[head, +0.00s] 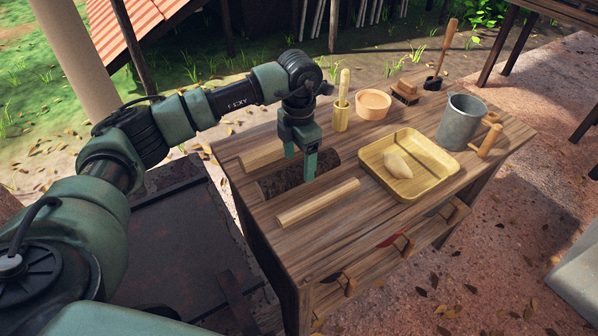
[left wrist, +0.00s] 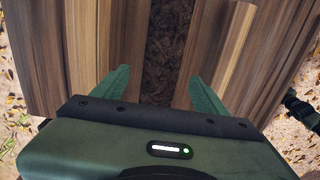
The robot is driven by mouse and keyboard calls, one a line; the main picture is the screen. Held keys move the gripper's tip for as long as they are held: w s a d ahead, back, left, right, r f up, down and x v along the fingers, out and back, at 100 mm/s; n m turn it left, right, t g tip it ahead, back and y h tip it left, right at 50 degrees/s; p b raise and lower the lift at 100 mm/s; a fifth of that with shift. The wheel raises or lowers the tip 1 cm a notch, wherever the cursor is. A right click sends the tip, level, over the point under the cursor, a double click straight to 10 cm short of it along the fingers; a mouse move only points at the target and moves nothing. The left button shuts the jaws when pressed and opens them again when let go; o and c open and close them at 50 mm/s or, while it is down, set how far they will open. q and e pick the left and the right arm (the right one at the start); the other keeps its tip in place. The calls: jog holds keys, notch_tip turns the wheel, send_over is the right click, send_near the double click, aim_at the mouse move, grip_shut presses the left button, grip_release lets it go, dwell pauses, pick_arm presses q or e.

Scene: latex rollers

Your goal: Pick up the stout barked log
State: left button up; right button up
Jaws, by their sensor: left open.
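The stout barked log (head: 283,184) is dark brown and rough. It lies on the wooden table between two pale wooden strips. My left gripper (head: 299,174) points straight down over the log, and its fingers hide part of it. In the left wrist view the log (left wrist: 168,50) runs away from me between the two green fingertips of the gripper (left wrist: 158,85). The fingers are spread apart, one on each side of the log, and there is a gap on both sides. The gripper is open and empty. My right gripper does not show.
Pale strips lie in front (head: 318,202) and behind (head: 262,156) the log. A yellow tray (head: 437,178) with a pale lump (head: 397,164) stands to the right.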

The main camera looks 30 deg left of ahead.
pick_arm(q)
jog(key=shift+f, duration=1.45)
grip_shut()
jog(key=shift+r, duration=0.1)
